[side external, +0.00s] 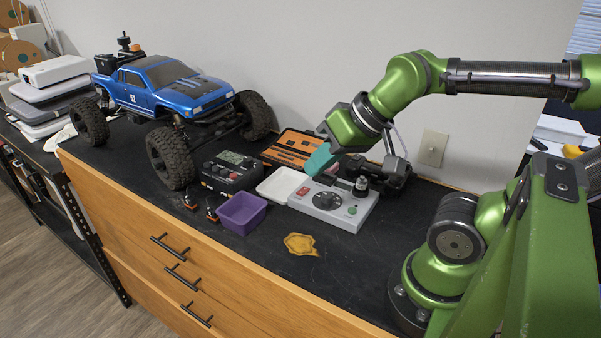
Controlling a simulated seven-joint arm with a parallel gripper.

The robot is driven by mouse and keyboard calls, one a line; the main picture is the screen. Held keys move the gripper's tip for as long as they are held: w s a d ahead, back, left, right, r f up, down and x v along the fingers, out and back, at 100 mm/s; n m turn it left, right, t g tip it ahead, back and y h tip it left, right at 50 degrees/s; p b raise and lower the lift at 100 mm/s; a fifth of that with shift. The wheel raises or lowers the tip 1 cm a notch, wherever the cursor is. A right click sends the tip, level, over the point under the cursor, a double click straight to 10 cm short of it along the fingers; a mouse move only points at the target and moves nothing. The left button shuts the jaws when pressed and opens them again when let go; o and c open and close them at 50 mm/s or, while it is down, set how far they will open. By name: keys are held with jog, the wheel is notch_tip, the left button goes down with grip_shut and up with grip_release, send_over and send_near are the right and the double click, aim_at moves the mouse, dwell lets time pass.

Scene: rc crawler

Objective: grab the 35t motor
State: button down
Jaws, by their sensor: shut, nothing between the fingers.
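My gripper (319,160), with teal fingers, is shut and empty above the back of a grey control box (335,205). A small dark cylinder with a pale top (361,187), motor-like in shape, stands upright at the right of that box, to the right of my fingers and apart from them. Two small dark parts with reddish bases, one on the left (190,202) and one on the right (211,213), stand on the black bench top left of the purple bin. No 35t marking is readable, so I cannot tell which is the 35t motor.
A purple bin (242,226), a white tray (282,185), a black device with a display (231,172) and an orange tool case (292,148) crowd the middle. A blue RC crawler (170,85) stands behind left. A yellow-brown flat piece (300,244) lies in front.

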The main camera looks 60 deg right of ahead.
jog(key=c, duration=0.8)
grip_release()
jog(key=n+g+h, duration=1.2)
jog(key=n+g, duration=0.2)
jog(key=n, duration=0.1)
send_near(361, 179)
jog(key=x, duration=0.5)
jog(key=shift+w+d+f, duration=0.1)
jog(key=shift+w+d, duration=0.05)
jog(key=shift+w, duration=0.1)
jog(key=shift+s+x, duration=0.2)
jog(key=shift+x, duration=2.55)
